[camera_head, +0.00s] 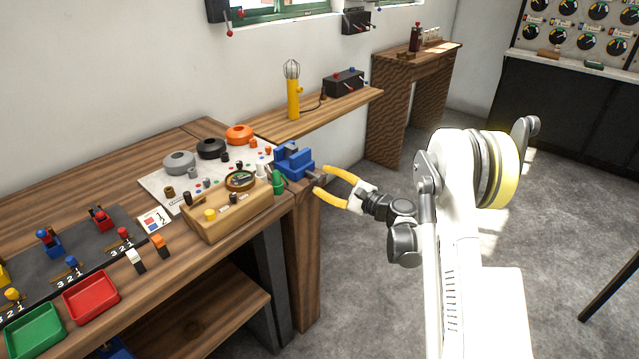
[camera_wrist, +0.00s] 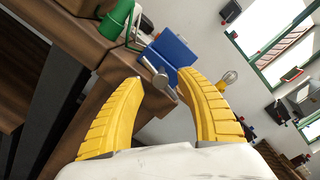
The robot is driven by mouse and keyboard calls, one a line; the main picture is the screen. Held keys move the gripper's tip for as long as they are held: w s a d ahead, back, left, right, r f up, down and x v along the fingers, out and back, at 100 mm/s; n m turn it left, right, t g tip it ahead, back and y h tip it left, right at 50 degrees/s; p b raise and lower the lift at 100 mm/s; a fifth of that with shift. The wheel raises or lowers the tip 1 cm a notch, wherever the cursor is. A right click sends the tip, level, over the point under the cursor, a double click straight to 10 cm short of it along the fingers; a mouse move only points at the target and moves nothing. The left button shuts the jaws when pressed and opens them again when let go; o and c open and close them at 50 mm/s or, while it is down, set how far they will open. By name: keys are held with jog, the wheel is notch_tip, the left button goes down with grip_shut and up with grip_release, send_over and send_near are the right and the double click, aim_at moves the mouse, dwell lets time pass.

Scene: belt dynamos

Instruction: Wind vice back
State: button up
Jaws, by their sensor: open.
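The blue vice (camera_head: 292,161) is fixed at the right end of the wooden workbench. Its grey screw and handle (camera_head: 318,180) stick out toward my gripper. In the wrist view the blue vice (camera_wrist: 172,52) shows beyond the fingers, with its grey handle end (camera_wrist: 160,80) between the fingertips or just past them; I cannot tell the exact depth. My gripper (camera_head: 324,183) has yellow fingers, spread apart, with the tips close to the handle. It also shows in the wrist view (camera_wrist: 163,80), open, with no grip on the handle visible.
A green object (camera_head: 278,184) stands on the bench beside the vice; it also shows in the wrist view (camera_wrist: 117,20). A wooden box with a dial (camera_head: 235,205) is left of it. A shelf with a yellow lamp (camera_head: 293,98) is behind.

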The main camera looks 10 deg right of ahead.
jog(key=shift+x, duration=0.85)
grip_shut()
jog(key=shift+m, duration=1.5)
grip_release()
